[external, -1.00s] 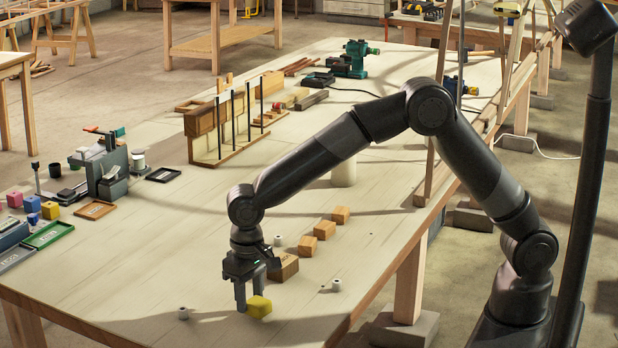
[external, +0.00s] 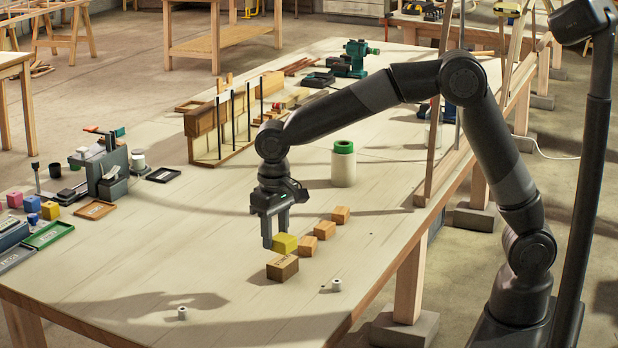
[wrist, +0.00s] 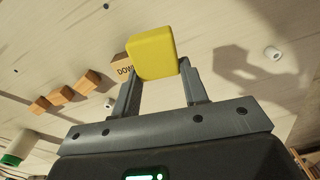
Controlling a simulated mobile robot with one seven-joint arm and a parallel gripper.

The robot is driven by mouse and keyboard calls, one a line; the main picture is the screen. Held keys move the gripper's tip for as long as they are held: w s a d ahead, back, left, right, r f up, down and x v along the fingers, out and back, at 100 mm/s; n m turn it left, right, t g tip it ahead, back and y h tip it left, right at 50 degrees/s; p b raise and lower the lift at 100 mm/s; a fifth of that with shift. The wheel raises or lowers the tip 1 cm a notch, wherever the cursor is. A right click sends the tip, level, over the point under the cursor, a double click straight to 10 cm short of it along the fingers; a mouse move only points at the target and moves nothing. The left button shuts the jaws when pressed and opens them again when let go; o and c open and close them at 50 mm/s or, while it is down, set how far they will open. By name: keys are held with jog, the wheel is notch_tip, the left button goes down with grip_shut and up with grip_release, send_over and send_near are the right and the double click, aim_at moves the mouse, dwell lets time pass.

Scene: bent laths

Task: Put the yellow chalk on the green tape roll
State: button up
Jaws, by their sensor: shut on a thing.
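The yellow chalk (external: 284,244) is a rounded cube held at the tips of my gripper (external: 277,232), which points down over the table. In the wrist view my gripper (wrist: 161,92) has its two fingers on either side of the yellow chalk (wrist: 152,56). The chalk appears to be above the tabletop, though the exact height is hard to tell. The green tape roll (external: 343,146) lies on top of a white cylinder, to the right of and behind my gripper. It also shows at the left edge of the wrist view (wrist: 12,160).
A dark wooden block with lettering (external: 283,268) stands in front of the chalk. Several orange wooden blocks (external: 324,230) line up to the right. The white cylinder (external: 343,170) stands upright. A wooden frame with dark rods (external: 233,128) stands behind. Small white cylinders (external: 337,285) dot the front table.

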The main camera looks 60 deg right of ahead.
jog(key=w+d+r+m, duration=0.2)
jog(key=w+d+m, duration=0.25)
jog(key=d, duration=0.65)
jog(key=w+d+r+m, duration=0.1)
jog(key=w+d+m, duration=0.2)
jog(key=d+m, duration=0.55)
jog(key=w+d+r+m, duration=0.2)
jog(key=w+d+m, duration=0.15)
jog(key=d, duration=0.95)
jog(key=s+d+r+m, duration=0.35)
jog(key=d+m, duration=0.25)
jog(key=d, duration=0.6)
jog(key=s+d+r+m, duration=0.2)
jog(key=s+d+m, duration=0.3)
jog(key=d, duration=0.7)
jog(key=s+d+r+m, duration=0.25)
jog(key=d+m, duration=0.35)
jog(key=d, duration=0.7)
send_over(350, 144)
jog(key=shift+m, duration=0.25)
notch_tip(350, 144, down, 8)
jog(key=shift+r, duration=0.25)
jog(key=shift+f, duration=1.95)
jog(key=o, duration=1)
jog(key=shift+f, duration=0.1)
